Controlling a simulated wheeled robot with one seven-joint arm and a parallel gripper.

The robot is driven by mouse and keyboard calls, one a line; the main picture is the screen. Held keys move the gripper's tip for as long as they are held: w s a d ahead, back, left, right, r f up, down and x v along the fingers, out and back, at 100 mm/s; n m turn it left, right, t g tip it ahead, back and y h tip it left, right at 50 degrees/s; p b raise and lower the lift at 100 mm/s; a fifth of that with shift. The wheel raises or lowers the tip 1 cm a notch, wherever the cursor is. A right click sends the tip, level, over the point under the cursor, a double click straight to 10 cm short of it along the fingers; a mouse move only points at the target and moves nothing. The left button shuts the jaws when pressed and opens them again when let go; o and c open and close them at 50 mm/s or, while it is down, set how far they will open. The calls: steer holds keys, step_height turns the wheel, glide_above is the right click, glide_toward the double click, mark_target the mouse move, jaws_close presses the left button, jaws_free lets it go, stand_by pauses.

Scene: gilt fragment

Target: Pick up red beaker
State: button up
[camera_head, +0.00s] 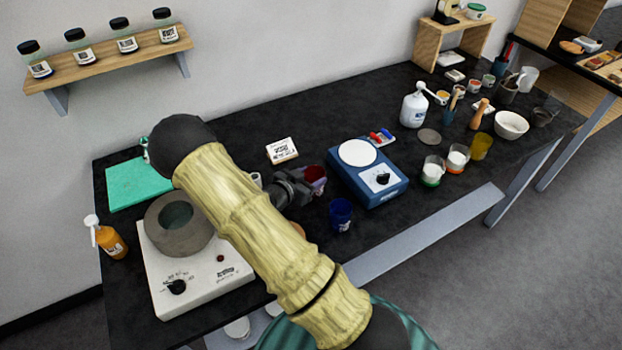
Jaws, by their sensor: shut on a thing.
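The red beaker (315,181) is a small dark red, see-through cup near the middle of the black table, left of the blue scale. My gripper (303,184) reaches it from the left, with its dark fingers shut on the beaker's side. The beaker looks upright. I cannot tell whether its base touches the table. My arm crosses the picture from upper left to lower right and hides the table behind it.
A blue scale (391,191) stands just right of the beaker, and a blue beaker (341,214) stands in front. A white box (282,150) lies behind. A hot plate (190,285) with a grey bowl (158,222) is at left. Bottles and cups crowd the right.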

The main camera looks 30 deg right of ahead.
steer(key=shift+r, duration=0.15)
step_height(320, 180, up, 10)
steer(key=shift+f+b, duration=0.25)
steer(key=shift+b, duration=0.05)
stand_by(0.5)
steer(key=shift+f, duration=0.1)
stand_by(0.8)
